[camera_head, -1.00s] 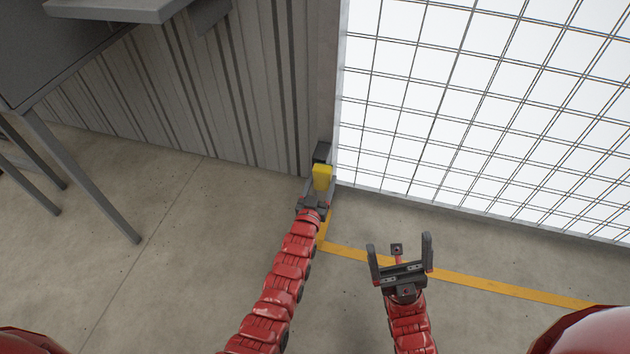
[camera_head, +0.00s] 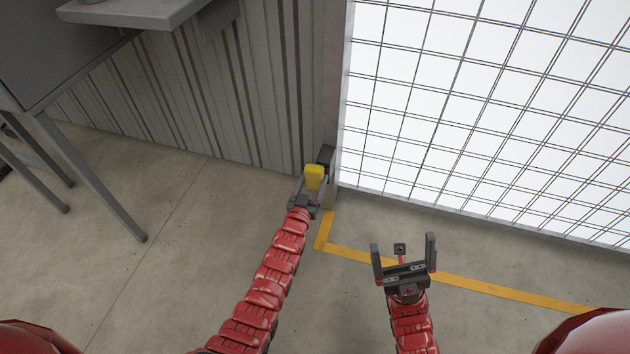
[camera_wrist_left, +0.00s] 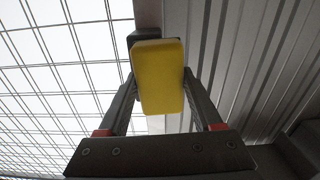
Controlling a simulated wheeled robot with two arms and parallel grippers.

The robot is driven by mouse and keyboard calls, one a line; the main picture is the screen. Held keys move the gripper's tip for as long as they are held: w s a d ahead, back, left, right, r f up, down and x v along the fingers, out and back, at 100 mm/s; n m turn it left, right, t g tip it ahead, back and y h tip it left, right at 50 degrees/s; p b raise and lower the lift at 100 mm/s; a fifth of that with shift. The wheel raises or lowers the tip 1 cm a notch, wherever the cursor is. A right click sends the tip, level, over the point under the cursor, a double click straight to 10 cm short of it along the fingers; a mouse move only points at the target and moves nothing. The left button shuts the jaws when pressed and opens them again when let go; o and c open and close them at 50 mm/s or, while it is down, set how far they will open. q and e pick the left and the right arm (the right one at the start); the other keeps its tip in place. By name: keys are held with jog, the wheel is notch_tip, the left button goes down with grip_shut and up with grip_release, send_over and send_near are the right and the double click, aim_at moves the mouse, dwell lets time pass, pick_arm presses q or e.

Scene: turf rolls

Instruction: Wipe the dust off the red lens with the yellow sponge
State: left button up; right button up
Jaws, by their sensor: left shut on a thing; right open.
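The yellow sponge (camera_head: 314,177) is held between the fingers of my left gripper (camera_head: 309,184), near the corner of the corrugated wall and the bright grid panel. In the left wrist view the sponge (camera_wrist_left: 158,78) sits upright between the two fingers of the left gripper (camera_wrist_left: 159,90). A dark housing (camera_head: 326,156) is just behind and to the right of the sponge; it also shows in the left wrist view (camera_wrist_left: 142,37), partly hidden by the sponge. No red lens face is visible. My right gripper (camera_head: 403,258) is open and empty over the floor.
A grey corrugated wall (camera_head: 255,95) and a bright grid panel (camera_head: 470,120) meet behind the left gripper. A grey table (camera_head: 60,60) with metal legs stands at the left. The concrete floor (camera_head: 190,240), with a yellow line (camera_head: 500,291), is otherwise clear.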

pick_arm(q)
jog(key=shift+w+a+r, duration=0.15)
jog(key=shift+a+r, duration=0.15)
jog(key=shift+r, duration=0.05)
jog(key=shift+s+p, duration=0.2)
jog(key=shift+p, duration=0.15)
jog(key=p+v, duration=0.2)
jog(key=v, duration=0.2)
jog(key=shift+s+f+p, duration=0.2)
jog(key=shift+s+p, duration=0.15)
jog(key=shift+s, duration=0.05)
jog(key=shift+s+a, duration=0.1)
jog(key=shift+s, duration=0.15)
jog(key=shift+s+f, duration=0.1)
jog(key=shift+s, duration=0.05)
jog(key=p+v, duration=0.1)
jog(key=v, duration=0.2)
